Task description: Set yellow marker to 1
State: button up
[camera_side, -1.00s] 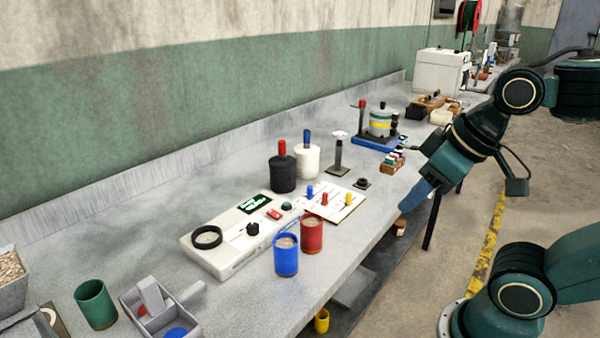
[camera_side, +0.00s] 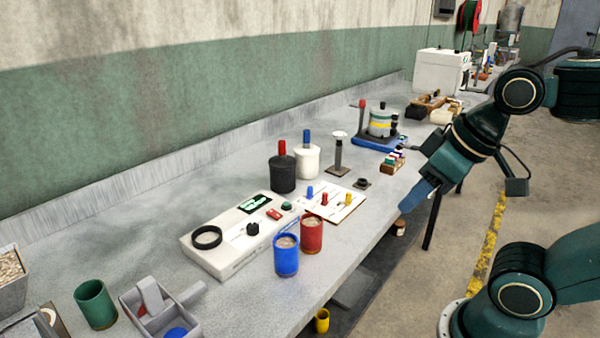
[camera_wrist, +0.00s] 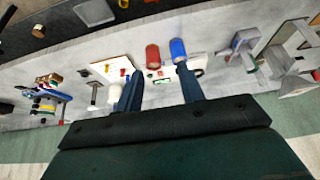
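The yellow marker (camera_side: 348,199) is a small upright peg near the right end of a white board (camera_side: 322,208). A red marker (camera_side: 325,199) and a blue marker (camera_side: 310,193) stand to its left on the same board. The marks on the board are too small to read. The board also shows in the wrist view (camera_wrist: 98,69), partly hidden by a finger. My gripper (camera_side: 404,209) is right of the board in the side view, apart from it. In the wrist view its two blue fingers (camera_wrist: 160,71) are spread with nothing held between them.
A blue cup (camera_side: 286,262) and a red cup (camera_side: 311,240) stand in front of the board. A white device (camera_side: 226,257) with a dial lies left of it. Black (camera_side: 282,175) and white (camera_side: 308,163) jars and a tamper (camera_side: 338,158) stand behind. The table right of the board is mostly clear.

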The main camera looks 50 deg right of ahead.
jog(key=m+g, duration=0.3)
jog(key=g, duration=0.3)
send_over(349, 193)
notch_tip(349, 193, down, 9)
jog(key=shift+w+d, duration=0.15)
notch_tip(349, 193, down, 14)
jog(key=shift+r, duration=0.15)
dwell(0.6)
